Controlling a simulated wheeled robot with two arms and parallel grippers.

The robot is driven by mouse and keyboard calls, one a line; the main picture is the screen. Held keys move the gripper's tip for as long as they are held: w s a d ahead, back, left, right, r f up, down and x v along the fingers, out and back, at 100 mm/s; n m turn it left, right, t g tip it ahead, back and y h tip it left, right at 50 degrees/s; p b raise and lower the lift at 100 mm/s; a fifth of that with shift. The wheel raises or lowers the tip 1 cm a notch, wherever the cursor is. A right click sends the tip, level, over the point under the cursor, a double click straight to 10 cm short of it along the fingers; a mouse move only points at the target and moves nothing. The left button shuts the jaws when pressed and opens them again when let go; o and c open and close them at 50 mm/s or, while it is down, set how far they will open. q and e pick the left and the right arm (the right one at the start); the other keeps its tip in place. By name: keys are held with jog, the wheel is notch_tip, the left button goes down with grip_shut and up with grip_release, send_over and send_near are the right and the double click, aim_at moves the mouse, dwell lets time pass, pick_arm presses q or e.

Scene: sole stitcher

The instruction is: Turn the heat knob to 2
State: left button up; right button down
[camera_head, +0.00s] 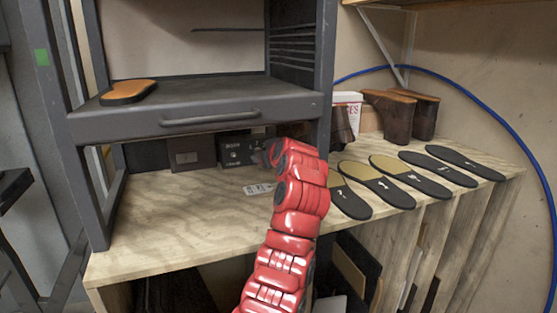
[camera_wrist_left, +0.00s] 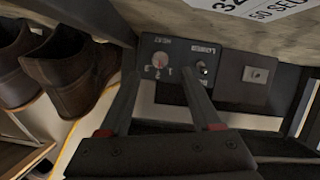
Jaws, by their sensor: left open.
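The dark control box (camera_head: 237,153) stands on the wooden bench under the grey drawer, partly hidden by my red arm. In the left wrist view the box's face, seen upside down, carries the heat knob (camera_wrist_left: 159,61), a round pale dial with a reddish mark and small markings around it. I cannot read its setting. A toggle switch (camera_wrist_left: 203,67) is beside it. My left gripper (camera_wrist_left: 162,78) is open, its two fingers apart, with the knob showing between the tips. I cannot tell whether they touch it. In the head view my arm hides most of this gripper. My right gripper is not in view.
A dark box with a metal plate (camera_head: 187,158) stands beside the control box. A paper label (camera_head: 259,188) lies in front. Several soles (camera_head: 390,180) and brown boots (camera_head: 388,117) are on the right. The drawer (camera_head: 205,115) overhangs the control box. The bench's left front is clear.

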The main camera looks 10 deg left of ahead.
pick_arm(q)
jog(key=b+v, duration=0.2)
jog(key=v, duration=0.9)
jog(key=shift+s, duration=0.25)
jog(key=shift+d+r, duration=0.1)
jog(key=shift+d, duration=0.05)
